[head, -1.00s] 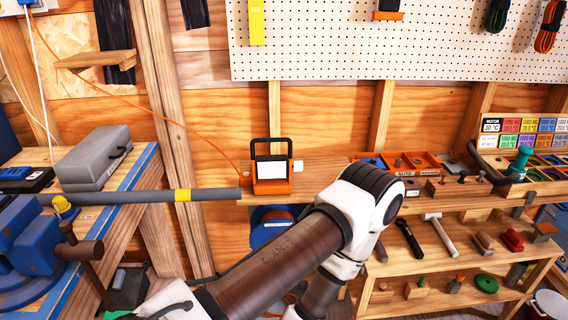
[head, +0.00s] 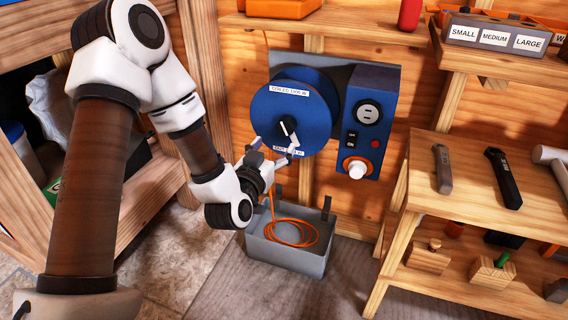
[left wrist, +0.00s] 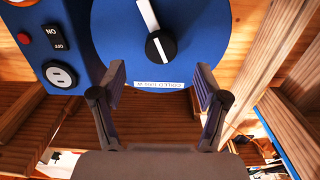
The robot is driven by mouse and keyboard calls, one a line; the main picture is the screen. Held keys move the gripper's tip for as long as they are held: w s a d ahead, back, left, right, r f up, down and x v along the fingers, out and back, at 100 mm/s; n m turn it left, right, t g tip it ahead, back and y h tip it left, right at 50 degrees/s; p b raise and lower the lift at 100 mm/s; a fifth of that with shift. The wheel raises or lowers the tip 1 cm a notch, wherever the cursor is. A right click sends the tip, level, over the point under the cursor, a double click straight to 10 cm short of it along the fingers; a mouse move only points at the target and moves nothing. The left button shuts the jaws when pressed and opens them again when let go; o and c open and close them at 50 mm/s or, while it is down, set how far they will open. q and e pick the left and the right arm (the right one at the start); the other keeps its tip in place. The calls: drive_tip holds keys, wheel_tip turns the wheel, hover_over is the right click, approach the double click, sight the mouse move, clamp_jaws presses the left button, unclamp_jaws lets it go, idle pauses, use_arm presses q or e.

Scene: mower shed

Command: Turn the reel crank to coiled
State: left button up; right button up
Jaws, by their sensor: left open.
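The blue reel (head: 305,103) is mounted on the wall. Its upper label reads COILED 1200 W and its lower label OUT. The crank's black hub (head: 288,130) with a white bar is at the reel's centre. In the left wrist view, the hub (left wrist: 161,47) has its white bar reaching up, away from the COILED label. My left gripper (head: 275,148) is open in front of the reel's lower part. In the left wrist view, its spread fingers (left wrist: 161,80) stand either side of the label, with nothing between them. Whether a finger touches the reel is unclear. My right gripper is not in view.
A blue box (head: 368,115) with a socket, ON/OFF switch, red button and white knob sits right of the reel. A grey bin (head: 312,260) with coiled orange cord stands below. A tool shelf (head: 465,205) is at right. A wooden bench frame is at left.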

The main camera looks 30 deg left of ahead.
sight(284, 129)
use_arm(q)
drive_tip(key=b+x, duration=0.2)
drive_tip(key=x, duration=0.5)
drive_tip(key=shift+w+a+r, duration=0.15)
drive_tip(key=shift+w+r, duration=0.05)
drive_tip(key=shift+w, duration=0.2)
drive_tip(key=shift+r, duration=0.1)
drive_tip(key=c, duration=1.2)
